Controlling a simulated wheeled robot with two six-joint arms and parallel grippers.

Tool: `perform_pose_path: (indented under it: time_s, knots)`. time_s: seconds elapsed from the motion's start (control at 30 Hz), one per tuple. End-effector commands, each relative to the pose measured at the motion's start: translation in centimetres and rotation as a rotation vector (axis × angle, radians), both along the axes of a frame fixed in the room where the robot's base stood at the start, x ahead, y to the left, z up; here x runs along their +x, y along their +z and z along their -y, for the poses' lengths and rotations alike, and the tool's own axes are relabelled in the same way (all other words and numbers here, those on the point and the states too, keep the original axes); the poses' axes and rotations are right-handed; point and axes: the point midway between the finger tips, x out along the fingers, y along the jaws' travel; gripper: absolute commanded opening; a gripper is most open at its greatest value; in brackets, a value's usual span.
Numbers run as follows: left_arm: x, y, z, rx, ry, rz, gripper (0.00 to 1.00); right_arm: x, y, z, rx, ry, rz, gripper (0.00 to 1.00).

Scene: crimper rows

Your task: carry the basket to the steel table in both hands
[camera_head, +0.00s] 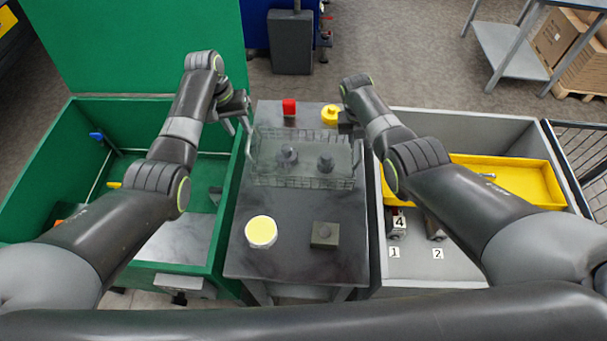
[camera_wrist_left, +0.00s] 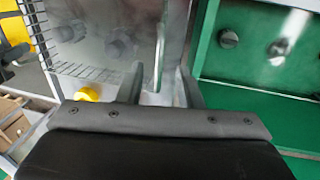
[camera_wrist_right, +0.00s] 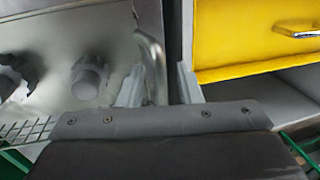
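The clear wire basket (camera_head: 303,182) appears to rest on the dark metal-topped table (camera_head: 285,215), with two dark grey knobbed parts (camera_head: 326,164) inside. My left gripper (camera_head: 238,124) is at the basket's left end; in the left wrist view the upright handle (camera_wrist_left: 160,58) stands between its parted fingers (camera_wrist_left: 160,92). My right gripper (camera_head: 350,130) is at the right end; in the right wrist view the handle (camera_wrist_right: 151,62) lies between its parted fingers (camera_wrist_right: 158,90), nearer the left one. Whether the fingers touch the handles is unclear.
A red item (camera_head: 289,107) and a yellow round item (camera_head: 331,115) stand behind the basket. A yellow-topped cylinder (camera_head: 261,231) and a dark block (camera_head: 325,235) stand in front. A green bin (camera_head: 228,200) is left, a grey bin (camera_head: 440,280) right. Another steel table (camera_head: 510,50) is far right.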

Motion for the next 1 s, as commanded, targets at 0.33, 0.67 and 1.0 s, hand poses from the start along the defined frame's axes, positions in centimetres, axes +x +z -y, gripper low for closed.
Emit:
perform_pose_path:
  time_s: [0.33,0.67,1.0]
  knots:
    - [0.1,3.7,-0.7,0.0,0.0,0.001,0.32,0.0,0.1,0.0,0.0,0.0,0.0,0.32]
    - [0.1,3.8,-0.7,0.0,0.0,0.001,0.32,0.1,3.0,-0.6,0.001,0.001,0.004,0.32]
    - [0.1,3.8,-0.7,-0.001,0.0,0.001,0.32,0.3,9.4,-1.9,0.001,0.001,0.003,0.32]
